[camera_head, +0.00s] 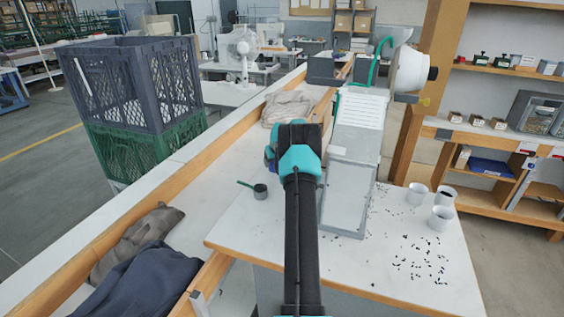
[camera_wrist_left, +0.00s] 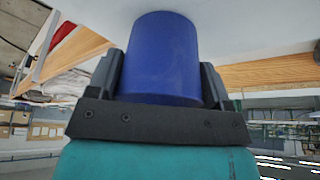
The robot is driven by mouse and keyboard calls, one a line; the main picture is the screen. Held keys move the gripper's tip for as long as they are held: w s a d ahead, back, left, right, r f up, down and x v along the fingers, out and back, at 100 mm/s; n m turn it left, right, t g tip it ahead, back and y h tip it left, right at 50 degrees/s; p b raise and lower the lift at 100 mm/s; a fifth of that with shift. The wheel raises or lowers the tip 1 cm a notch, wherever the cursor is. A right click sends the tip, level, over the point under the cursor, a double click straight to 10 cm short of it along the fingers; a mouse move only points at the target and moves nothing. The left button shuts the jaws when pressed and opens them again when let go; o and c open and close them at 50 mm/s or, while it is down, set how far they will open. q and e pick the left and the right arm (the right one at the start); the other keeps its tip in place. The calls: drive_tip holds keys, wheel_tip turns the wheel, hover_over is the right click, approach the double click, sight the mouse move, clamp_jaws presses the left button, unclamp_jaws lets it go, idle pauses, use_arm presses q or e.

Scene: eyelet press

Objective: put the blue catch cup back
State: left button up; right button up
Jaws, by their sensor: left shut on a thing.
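In the left wrist view, my left gripper (camera_wrist_left: 160,78) is shut on the blue catch cup (camera_wrist_left: 162,50), with one dark finger on each side of its wall. A pale surface shows just beyond the cup. In the head view, my left arm (camera_head: 300,210) reaches up the middle of the picture. My right gripper is in neither view.
A dark scoop (camera_head: 260,191) lies on the bench left of my arm. White cups (camera_head: 417,194) stand at the right of the white tabletop, with small black pieces (camera_head: 420,262) scattered nearby. Cloths lie at the left, beside stacked crates (camera_head: 130,85).

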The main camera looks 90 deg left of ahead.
use_arm(q)
drive_tip(key=shift+f, duration=0.15)
drive_tip(key=o, duration=0.9)
drive_tip(key=v, duration=1.2)
